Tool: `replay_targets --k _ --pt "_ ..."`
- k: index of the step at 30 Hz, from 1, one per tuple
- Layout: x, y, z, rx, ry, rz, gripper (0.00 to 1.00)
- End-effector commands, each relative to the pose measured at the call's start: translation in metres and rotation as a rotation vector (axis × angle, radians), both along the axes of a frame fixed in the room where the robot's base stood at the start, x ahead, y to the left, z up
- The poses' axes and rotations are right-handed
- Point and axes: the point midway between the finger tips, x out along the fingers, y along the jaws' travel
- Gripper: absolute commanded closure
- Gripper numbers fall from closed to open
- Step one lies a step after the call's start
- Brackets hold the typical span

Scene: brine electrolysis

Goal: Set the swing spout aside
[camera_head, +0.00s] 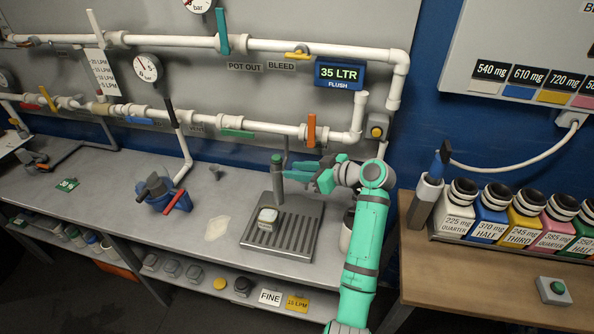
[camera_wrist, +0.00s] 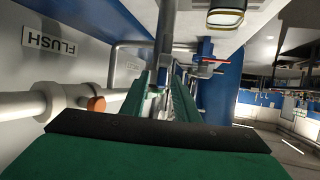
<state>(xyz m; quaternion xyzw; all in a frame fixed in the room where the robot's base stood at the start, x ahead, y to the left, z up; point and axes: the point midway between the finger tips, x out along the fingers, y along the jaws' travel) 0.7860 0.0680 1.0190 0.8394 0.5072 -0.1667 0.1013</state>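A grey upright post with a green cap (camera_head: 277,170) stands at the back of the slotted drain tray (camera_head: 300,228); it looks like the swing spout. My gripper (camera_head: 292,171) reaches in from the right, its teal fingers roughly level and pointing left at the post's upper part. The fingers show a gap between them, and the tips are close beside the post; I cannot tell if they touch it. In the wrist view, my gripper (camera_wrist: 166,78) has its two fingers apart, with a grey upright pipe (camera_wrist: 165,35) beyond them.
A small pale block (camera_head: 267,217) sits on the tray. A white pipe with an orange handle (camera_head: 311,130) runs behind my gripper. A dark-rimmed container (camera_head: 346,232) stands right of the tray, partly behind my arm. A blue clamp-like fixture (camera_head: 160,192) is at left; bench between is mostly clear.

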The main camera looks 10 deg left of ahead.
Motion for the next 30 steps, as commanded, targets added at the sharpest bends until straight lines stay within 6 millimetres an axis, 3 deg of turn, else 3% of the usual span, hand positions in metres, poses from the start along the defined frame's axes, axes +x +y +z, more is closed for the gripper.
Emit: replay_targets --k 8,21,30 --pt "-0.003 -0.007 0.003 0.001 0.0 -0.001 0.72" --pt "-0.035 -0.068 0.031 -0.001 -0.001 -0.003 0.72" --pt "-0.046 -0.089 0.041 0.0 0.0 -0.001 0.72"
